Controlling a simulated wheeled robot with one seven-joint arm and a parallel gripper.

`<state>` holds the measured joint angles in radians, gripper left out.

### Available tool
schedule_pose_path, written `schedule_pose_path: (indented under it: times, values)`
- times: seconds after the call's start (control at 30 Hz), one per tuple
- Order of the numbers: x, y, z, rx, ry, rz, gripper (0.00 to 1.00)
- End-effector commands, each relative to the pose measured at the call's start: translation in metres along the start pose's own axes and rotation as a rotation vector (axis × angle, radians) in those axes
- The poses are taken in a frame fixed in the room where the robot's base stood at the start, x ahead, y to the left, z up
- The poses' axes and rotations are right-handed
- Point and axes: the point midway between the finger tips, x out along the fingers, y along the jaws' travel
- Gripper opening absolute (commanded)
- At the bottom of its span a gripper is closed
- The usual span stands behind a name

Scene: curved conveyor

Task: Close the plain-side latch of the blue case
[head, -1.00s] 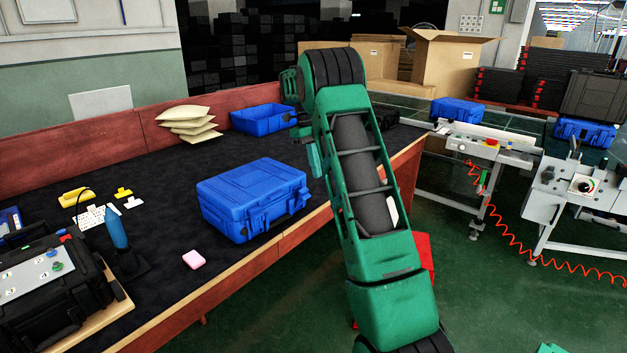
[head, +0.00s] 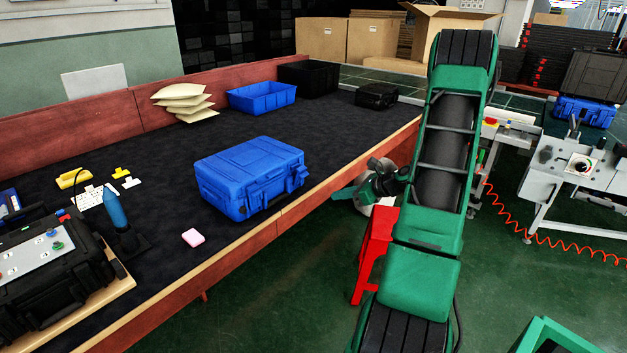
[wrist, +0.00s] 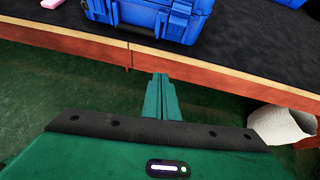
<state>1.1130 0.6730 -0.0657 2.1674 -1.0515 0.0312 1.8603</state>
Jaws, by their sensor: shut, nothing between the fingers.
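The blue case (head: 248,180) lies closed-lidded on the dark bench top, with its handle and latch side facing the bench's front edge. In the wrist view the case (wrist: 150,18) shows only its lower part at the top, with a dark-marked latch area (wrist: 180,16) on its front. I cannot tell which latch is the plain-side one or whether it is closed. My gripper (head: 338,193) is off the front edge of the bench, to the right of the case and apart from it. Its green fingers are together and empty in the wrist view (wrist: 160,82).
A blue bin (head: 262,97), a black bin (head: 308,78) and stacked pouches (head: 183,103) stand behind. A red stool (head: 374,250) and a white rounded object (wrist: 280,125) are near my arm.

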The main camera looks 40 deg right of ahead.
Motion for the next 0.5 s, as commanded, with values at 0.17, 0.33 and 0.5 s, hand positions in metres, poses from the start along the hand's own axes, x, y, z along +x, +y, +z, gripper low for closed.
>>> schedule_pose_path:
  times: [0.17, 0.33, 0.5]
  values:
    - [-0.024, -0.003, 0.021, 0.084, -0.145, -0.094, 0.0]
    - [-0.019, -0.004, 0.027, 0.095, -0.168, -0.105, 0.0]
    - [0.007, -0.006, 0.031, 0.093, -0.166, -0.102, 0.0]
